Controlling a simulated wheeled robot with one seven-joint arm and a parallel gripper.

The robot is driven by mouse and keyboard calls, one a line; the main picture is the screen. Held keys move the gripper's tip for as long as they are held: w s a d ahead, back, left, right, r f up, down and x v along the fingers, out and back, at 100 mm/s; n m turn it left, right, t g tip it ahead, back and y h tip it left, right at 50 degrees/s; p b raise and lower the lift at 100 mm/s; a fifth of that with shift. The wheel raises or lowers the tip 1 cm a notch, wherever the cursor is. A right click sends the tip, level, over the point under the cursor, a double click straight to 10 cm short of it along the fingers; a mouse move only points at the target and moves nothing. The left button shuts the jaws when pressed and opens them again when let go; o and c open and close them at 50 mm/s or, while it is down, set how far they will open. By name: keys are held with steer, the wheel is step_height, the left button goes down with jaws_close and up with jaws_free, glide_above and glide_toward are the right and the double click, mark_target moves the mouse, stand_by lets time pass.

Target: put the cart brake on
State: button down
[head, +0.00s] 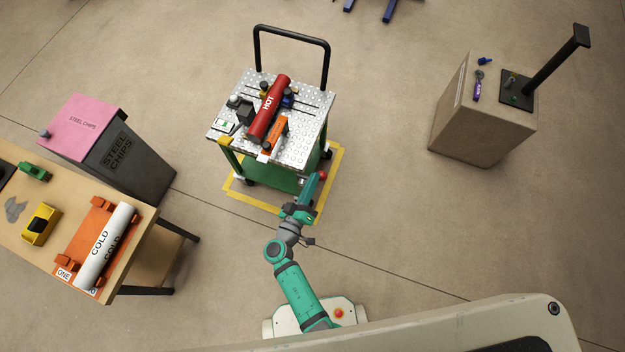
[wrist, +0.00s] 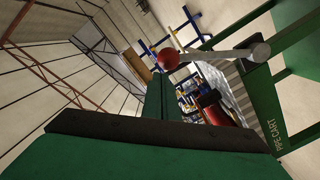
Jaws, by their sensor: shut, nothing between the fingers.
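The pipe cart (head: 278,178) is green with a perforated metal top and a black handle at its far end. It stands inside a yellow floor outline. Its brake lever (wrist: 216,55) is a grey bar with a red ball knob (wrist: 168,59), running to a round grey pivot on the green frame. In the head view the red knob (head: 323,175) shows at the cart's near right corner. My gripper (head: 311,186) is shut and empty beside the knob. In the wrist view its green fingers (wrist: 160,97) end just below the knob; I cannot tell whether they touch.
A red HOT pipe (head: 268,108) lies on the cart top. A workbench (head: 135,282) with a white COLD pipe (head: 106,246) stands at left, beside a steel chips bin (head: 128,160). A cardboard-coloured stand (head: 478,125) is at right. The floor between is clear.

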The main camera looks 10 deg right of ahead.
steer(key=s+a+r, duration=0.2)
steer(key=s+a, duration=0.5)
steer(key=shift+s+a+r, duration=0.3)
steer(key=shift+a+r, duration=0.05)
steer(key=shift+r, duration=0.05)
stand_by(0.3)
steer(key=s+d+f+n+g+y, duration=0.15)
steer(key=s+f+g+y, duration=0.45)
steer(key=s, duration=0.7)
steer(key=s+r+m+t+y, duration=0.1)
steer(key=s+r+m+t, duration=0.1)
steer(key=r, duration=1)
steer(key=s+r+m+t+y, duration=0.2)
steer(key=s+r+t, duration=0.1)
steer(key=r, duration=0.9)
steer(key=shift+s+t, duration=0.35)
steer(key=shift+t, duration=0.35)
steer(key=shift+d+m, duration=0.1)
steer(key=shift+m, duration=0.15)
